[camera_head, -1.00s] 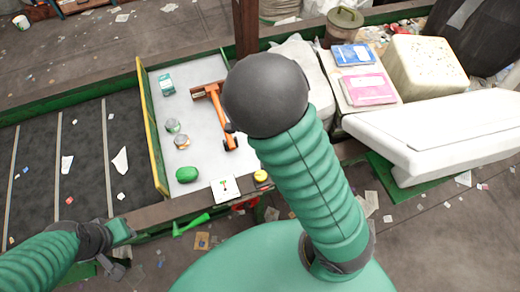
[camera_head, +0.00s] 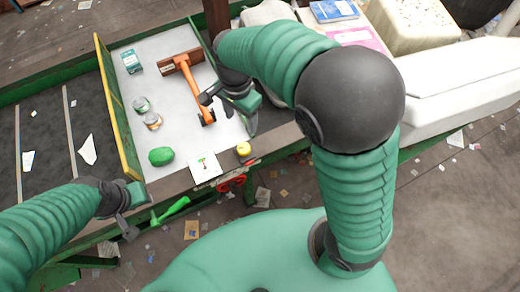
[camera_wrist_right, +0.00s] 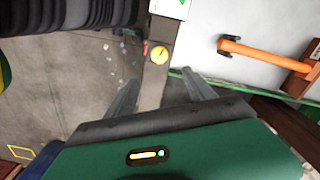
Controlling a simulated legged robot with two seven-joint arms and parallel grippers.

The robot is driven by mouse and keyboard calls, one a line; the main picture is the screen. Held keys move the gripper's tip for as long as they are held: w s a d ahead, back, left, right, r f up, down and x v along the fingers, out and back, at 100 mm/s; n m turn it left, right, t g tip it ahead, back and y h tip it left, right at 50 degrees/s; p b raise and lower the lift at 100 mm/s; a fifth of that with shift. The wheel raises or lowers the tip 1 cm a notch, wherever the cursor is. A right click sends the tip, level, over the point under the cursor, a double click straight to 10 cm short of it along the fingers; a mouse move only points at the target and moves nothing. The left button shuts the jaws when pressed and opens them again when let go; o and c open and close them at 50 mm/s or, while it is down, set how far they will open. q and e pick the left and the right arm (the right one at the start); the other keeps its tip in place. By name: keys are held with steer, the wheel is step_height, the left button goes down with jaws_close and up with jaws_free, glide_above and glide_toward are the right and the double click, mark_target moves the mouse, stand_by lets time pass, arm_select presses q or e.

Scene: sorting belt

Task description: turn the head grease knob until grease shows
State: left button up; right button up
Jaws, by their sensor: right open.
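A round yellow knob (camera_head: 243,149) with a dark base sits on the brown front edge of the belt frame; it also shows in the right wrist view (camera_wrist_right: 159,54). I cannot tell for sure that it is the head grease knob, and I see no grease on it. My right gripper (camera_head: 245,108) is over the right side of the white table, behind the knob. In the right wrist view its two fingers (camera_wrist_right: 162,92) are apart with nothing between them, and the knob lies beyond them. My left gripper (camera_head: 130,216) is at the frame's front edge; its jaws are unclear.
A white picture card (camera_head: 205,166) lies left of the knob, with red wheels (camera_head: 228,184) below. A green handle (camera_head: 170,211) is near my left gripper.

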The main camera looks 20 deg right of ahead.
mark_target(243, 148)
step_height(243, 148, down, 16)
steer(key=shift+a+r+p, duration=0.15)
steer(key=shift+r+p, duration=0.1)
steer(key=shift+p, duration=0.55)
steer(key=shift+s+f, duration=0.1)
steer(key=shift+f, duration=0.4)
steer(key=c, duration=0.6)
steer(key=shift+r, duration=0.1)
steer(key=c, duration=0.8)
